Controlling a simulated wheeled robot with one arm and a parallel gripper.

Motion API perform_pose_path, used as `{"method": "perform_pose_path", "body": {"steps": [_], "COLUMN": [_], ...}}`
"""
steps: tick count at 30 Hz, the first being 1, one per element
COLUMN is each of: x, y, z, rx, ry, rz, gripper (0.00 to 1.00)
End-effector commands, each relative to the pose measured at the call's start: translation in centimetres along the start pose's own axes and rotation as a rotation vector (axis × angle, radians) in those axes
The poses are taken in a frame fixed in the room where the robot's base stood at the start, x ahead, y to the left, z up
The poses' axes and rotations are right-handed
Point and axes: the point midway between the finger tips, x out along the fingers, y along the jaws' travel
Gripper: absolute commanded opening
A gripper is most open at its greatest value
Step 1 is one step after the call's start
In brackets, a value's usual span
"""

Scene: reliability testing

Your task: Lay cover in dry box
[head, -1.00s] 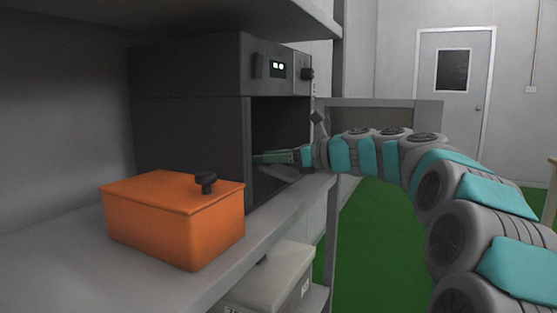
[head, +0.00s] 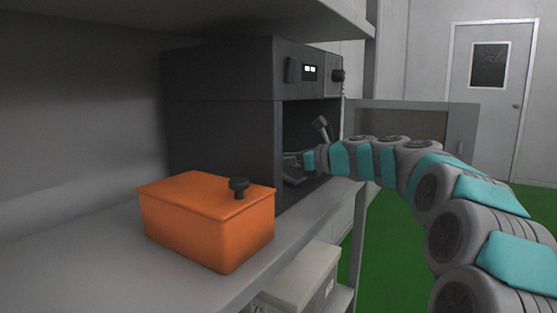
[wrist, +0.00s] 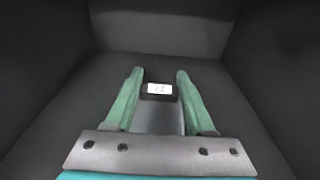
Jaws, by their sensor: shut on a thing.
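The dry box appears to be the dark grey cabinet (head: 222,140) on the shelf, with a lit display and an open front. My gripper (head: 290,160) reaches into its opening in the head view, and the side wall partly hides it. In the wrist view my gripper (wrist: 160,74) has two green fingers inside a dark chamber. They are shut on a small dark block with a white label (wrist: 159,89), apparently the cover. A grey surface shows below it between the fingers. Whether the block touches the chamber floor (wrist: 75,105) is unclear.
The cabinet's door (head: 425,120) stands open to the right, behind my arm. An orange lidded box (head: 205,225) with a black knob sits on the shelf (head: 75,250) in front. A pale box (head: 300,280) is on the level below. Green floor lies to the right.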

Motion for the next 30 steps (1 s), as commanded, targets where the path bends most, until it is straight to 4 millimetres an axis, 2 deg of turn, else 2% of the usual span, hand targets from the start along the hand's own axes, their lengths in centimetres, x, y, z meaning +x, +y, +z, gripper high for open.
{"method": "perform_pose_path", "body": {"steps": [5,6,14,15,30], "x": [0.0,-0.01,-0.01,-0.01,-0.12], "y": [0.01,0.02,0.02,0.02,0.0], "z": [0.01,0.02,0.01,0.01,0.74], "rx": [0.0,0.0,0.0,0.0,-0.002], "ry": [0.0,0.0,0.0,0.0,0.0], "rz": [0.0,0.0,0.0,0.0,0.0], "gripper": [0.0,0.58,0.87,0.89,0.89]}}
